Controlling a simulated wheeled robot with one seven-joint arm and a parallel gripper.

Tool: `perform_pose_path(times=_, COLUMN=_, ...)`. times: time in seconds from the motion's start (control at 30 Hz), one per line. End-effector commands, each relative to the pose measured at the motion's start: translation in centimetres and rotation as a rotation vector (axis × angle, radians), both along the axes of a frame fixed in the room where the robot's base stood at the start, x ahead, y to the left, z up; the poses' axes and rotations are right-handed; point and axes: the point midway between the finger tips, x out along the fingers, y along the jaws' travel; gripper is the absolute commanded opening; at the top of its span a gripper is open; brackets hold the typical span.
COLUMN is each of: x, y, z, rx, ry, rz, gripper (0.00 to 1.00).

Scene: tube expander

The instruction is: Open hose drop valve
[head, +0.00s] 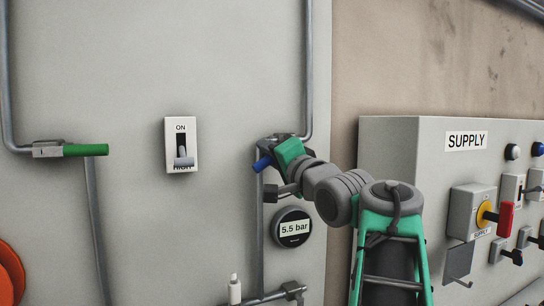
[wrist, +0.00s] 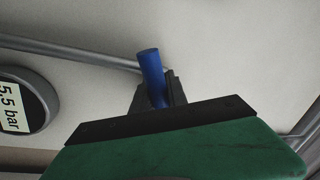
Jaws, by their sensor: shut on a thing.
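The blue valve handle (head: 262,163) is on the vertical pipe at the middle right of the panel, above the round gauge. In the wrist view the blue handle (wrist: 152,72) sticks out from between my fingers. My gripper (head: 278,150) is at this valve and shut on the handle. The handle's free end shows, while the valve body is mostly hidden behind my gripper. In the wrist view my gripper (wrist: 158,95) shows dark fingers around the handle's lower part. Which valve is the hose drop valve is not labelled in view.
A round gauge (head: 292,227) reading 5.5 bar is just below my gripper. A green-handled valve (head: 86,150) and a switch plate (head: 181,145) marked ON are to the left. A SUPPLY box (head: 400,150) projects on the right. Pipes run along the panel.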

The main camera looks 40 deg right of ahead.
Motion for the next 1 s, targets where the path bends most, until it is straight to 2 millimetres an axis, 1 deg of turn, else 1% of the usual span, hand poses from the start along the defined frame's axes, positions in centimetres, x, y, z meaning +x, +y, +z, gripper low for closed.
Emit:
perform_pose_path(times=0.03, x=-0.01, y=0.10, z=0.29, rx=0.022, ry=-0.007, rz=0.000, gripper=0.00)
perform_pose_path(times=0.3, x=-0.06, y=-0.02, z=0.70, rx=0.112, ry=-0.024, rz=-0.006, gripper=0.00)
perform_pose_path(times=0.8, x=-0.12, y=-0.16, z=0.78, rx=0.130, ry=-0.029, rz=-0.009, gripper=0.00)
perform_pose_path(times=0.83, x=-0.12, y=-0.15, z=0.79, rx=0.130, ry=-0.029, rz=-0.009, gripper=0.20)
perform_pose_path(times=1.0, x=-0.11, y=-0.16, z=0.75, rx=0.130, ry=-0.027, rz=-0.009, gripper=0.34)
